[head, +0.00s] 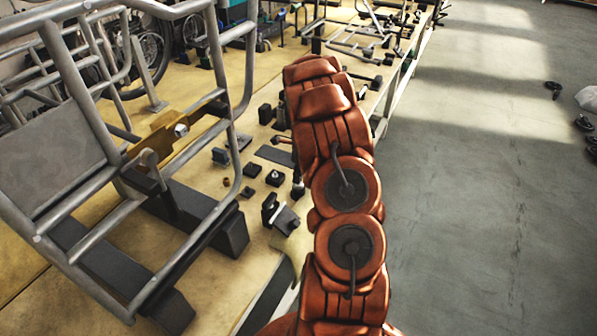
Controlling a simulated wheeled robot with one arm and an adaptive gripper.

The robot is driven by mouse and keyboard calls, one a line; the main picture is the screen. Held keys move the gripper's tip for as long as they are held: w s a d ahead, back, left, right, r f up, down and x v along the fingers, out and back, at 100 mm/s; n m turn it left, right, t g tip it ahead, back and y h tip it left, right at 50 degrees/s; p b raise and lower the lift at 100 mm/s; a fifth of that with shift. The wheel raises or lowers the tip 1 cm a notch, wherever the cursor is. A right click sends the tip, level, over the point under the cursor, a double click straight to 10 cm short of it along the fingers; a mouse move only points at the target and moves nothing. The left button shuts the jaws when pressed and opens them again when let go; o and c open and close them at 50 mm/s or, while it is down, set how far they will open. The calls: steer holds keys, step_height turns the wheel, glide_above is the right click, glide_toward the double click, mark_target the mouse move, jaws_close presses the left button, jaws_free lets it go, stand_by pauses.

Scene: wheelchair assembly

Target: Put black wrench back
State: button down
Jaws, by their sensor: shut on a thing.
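My orange-brown arm stretches from the bottom middle up along the right edge of the workbench (110,230). Its far end bends away behind its own links, so my gripper and anything in it are hidden. I cannot make out a black wrench for certain. Several small dark parts and tools lie on the bench left of the arm, among them a black clamp-like piece (280,214) and small black blocks (274,177).
A grey tubular wheelchair frame (90,110) stands on the left of the bench on dark supports (205,215), with a yellow bracket (165,138) across it. More frames and tools lie at the far end. The grey floor (480,200) on the right is mostly clear.

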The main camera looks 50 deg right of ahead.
steer(key=shift+f, duration=0.25)
steer(key=c, duration=0.9)
jaws_free()
steer(key=shift+r, duration=0.15)
steer(key=r+b, duration=0.1)
steer(key=r, duration=0.3)
steer(key=s+r+b, duration=0.1)
steer(key=r+b, duration=0.1)
steer(key=r, duration=0.2)
steer(key=r+b, duration=0.1)
steer(key=r, duration=0.3)
steer(key=shift+s+d+r+b, duration=0.1)
steer(key=shift+s+d+b, duration=0.05)
steer(key=shift+d+b, duration=0.15)
